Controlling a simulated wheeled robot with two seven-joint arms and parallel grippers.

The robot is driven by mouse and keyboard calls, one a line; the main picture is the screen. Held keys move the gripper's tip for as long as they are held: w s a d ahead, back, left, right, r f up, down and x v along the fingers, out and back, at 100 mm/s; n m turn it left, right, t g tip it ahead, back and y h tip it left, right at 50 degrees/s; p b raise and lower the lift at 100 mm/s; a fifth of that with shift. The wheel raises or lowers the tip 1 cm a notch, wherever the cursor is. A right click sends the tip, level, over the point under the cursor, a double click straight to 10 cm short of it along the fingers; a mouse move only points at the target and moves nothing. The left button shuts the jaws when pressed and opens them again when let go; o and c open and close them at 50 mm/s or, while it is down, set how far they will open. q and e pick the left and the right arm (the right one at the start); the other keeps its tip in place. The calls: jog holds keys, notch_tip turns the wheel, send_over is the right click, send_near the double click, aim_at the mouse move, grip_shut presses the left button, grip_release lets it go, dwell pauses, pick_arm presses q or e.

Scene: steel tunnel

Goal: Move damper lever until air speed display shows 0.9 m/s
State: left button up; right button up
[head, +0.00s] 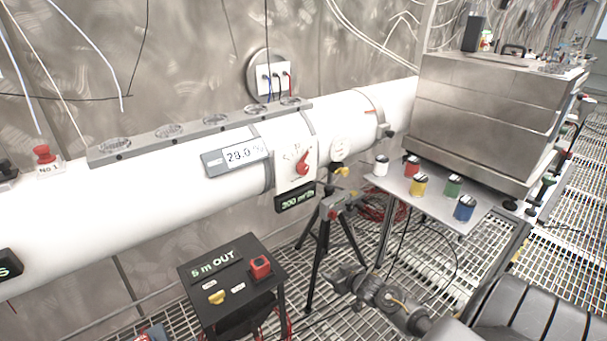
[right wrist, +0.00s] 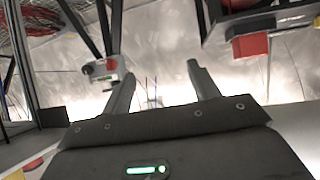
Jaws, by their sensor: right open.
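The white duct (head: 110,215) runs across the head view. A red lever (head: 303,164) sits on a white dial plate (head: 285,180) on its side; it is probably the damper lever. A grey-framed display (head: 236,157) left of it reads about 28.0, its unit unclear. A black display (head: 296,200) below reads 200 m³/h. A black sign (head: 8,264) at the left edge is cut off and shows only an "s". My right gripper (head: 338,281) is low in front of the tripod, well below the lever. In the right wrist view it is open (right wrist: 162,84) and empty. My left gripper is not in view.
A black box (head: 228,262) marked "5 m OUT" has a red button and yellow knob. A tripod (head: 318,255) stands between it and a table (head: 400,183) with several coloured cans. A steel cabinet (head: 480,125) stands at right. A red button (head: 44,154) tops the duct.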

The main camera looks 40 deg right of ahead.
jog(key=w+d+r+t, duration=0.1)
jog(key=w+r+t, duration=0.15)
jog(key=r, duration=0.65)
jog(key=w+d+r+t, duration=0.1)
jog(key=w+r, duration=0.3)
jog(key=r, duration=0.5)
jog(key=n+t+y+b, duration=0.1)
jog(key=t, duration=0.2)
send_near(305, 170)
jog(key=w+p, duration=0.1)
jog(key=w, duration=0.9)
jog(key=shift+w+d, duration=0.15)
jog(key=shift+w, duration=0.05)
jog(key=shift+r, duration=0.1)
jog(key=shift+c, duration=0.2)
jog(key=c, duration=0.9)
